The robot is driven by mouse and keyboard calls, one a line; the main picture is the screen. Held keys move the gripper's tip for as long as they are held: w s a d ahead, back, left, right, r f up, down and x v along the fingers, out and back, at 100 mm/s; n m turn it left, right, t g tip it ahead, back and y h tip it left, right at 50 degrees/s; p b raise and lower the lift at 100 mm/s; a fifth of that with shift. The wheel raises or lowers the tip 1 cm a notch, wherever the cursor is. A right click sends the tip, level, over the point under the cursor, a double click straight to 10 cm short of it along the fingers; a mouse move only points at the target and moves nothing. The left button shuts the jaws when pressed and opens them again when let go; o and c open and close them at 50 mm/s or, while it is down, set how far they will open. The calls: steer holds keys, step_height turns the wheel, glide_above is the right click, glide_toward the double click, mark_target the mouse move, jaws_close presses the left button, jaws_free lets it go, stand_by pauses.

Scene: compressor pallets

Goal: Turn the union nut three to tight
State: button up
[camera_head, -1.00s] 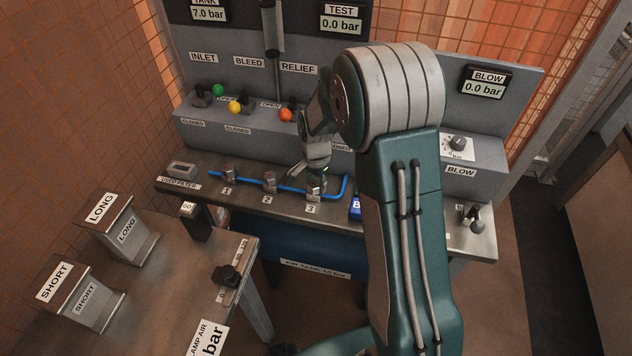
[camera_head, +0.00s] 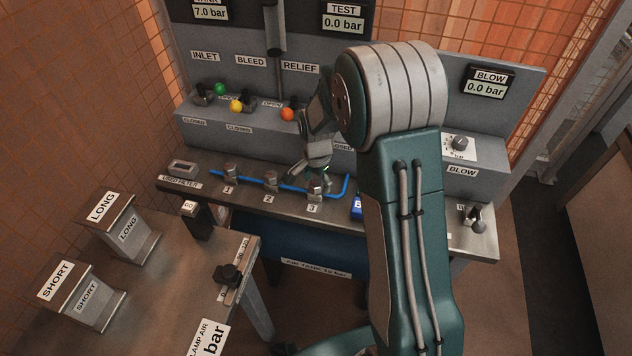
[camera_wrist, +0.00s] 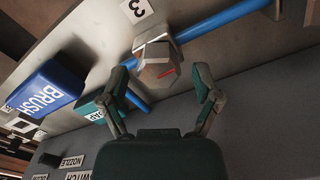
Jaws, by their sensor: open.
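Union nut three (camera_head: 315,187) is a grey metal hex nut on the blue pipe (camera_head: 289,187), behind the label 3. In the wrist view the nut (camera_wrist: 156,62) shows a red mark on one face, and the blue pipe (camera_wrist: 220,22) runs through it. My gripper (camera_head: 318,172) is just behind and above the nut in the head view. In the wrist view my gripper (camera_wrist: 160,80) has its two fingers spread, with the nut ahead and between or just beyond the tips. The fingers look apart from the nut. Nothing is held.
Union nuts one (camera_head: 231,171) and two (camera_head: 270,180) sit left on the same pipe. A blue BRUSH box (camera_wrist: 48,90) and a teal-green box (camera_wrist: 97,106) stand close to the fingers. Valves with green, yellow and orange (camera_head: 288,114) knobs line the panel behind.

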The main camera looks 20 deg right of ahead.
mark_target(316, 182)
step_height(316, 182, up, 12)
steer(key=shift+f, duration=0.2)
steer(key=shift+a+r, duration=0.1)
stand_by(0.4)
steer(key=s+r+n+t, duration=0.2)
steer(key=s+r+n, duration=0.3)
steer(key=s, duration=0.7)
steer(key=s+r+n+t, duration=0.3)
steer(key=s+r+n, duration=0.3)
steer(key=s, duration=0.7)
step_height(316, 182, up, 2)
steer(key=shift+s+a+t, duration=0.2)
steer(key=shift+t, duration=0.1)
